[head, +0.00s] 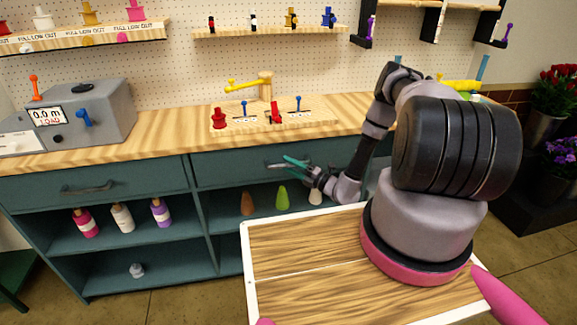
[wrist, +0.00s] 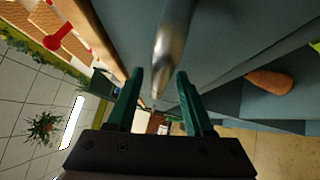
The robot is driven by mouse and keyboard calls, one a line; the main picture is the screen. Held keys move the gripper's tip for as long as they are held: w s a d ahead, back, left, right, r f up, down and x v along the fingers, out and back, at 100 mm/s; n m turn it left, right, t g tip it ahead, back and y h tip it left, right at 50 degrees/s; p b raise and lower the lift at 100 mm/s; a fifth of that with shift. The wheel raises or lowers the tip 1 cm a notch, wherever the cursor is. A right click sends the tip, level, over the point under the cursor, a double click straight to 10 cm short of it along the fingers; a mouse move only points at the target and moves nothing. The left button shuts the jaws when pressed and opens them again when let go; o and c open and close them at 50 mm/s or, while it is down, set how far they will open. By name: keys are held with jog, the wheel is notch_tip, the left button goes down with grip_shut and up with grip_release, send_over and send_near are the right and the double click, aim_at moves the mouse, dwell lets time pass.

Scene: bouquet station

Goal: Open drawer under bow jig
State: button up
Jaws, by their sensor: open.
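The bow jig (head: 310,121) is a wooden board with red and blue pegs and a yellow arm on a post, on the worktop. The teal drawer (head: 222,172) under it looks shut. Its metal handle (head: 273,166) is partly hidden by my gripper (head: 292,163). In the wrist view the handle (wrist: 174,38) points in between the tips of the green fingers of my gripper (wrist: 160,82), which are open and apart on either side of it. I cannot tell whether either finger touches it.
Another drawer (head: 60,190) with a dark handle is at left. Open shelves below hold bottles (head: 122,217) and cones (head: 282,198); an orange cone (wrist: 270,81) shows in the wrist view. A grey machine (head: 88,110) stands on the worktop at left.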

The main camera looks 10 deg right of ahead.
jog(key=shift+w+a, duration=0.2)
grip_shut()
dwell(1.4)
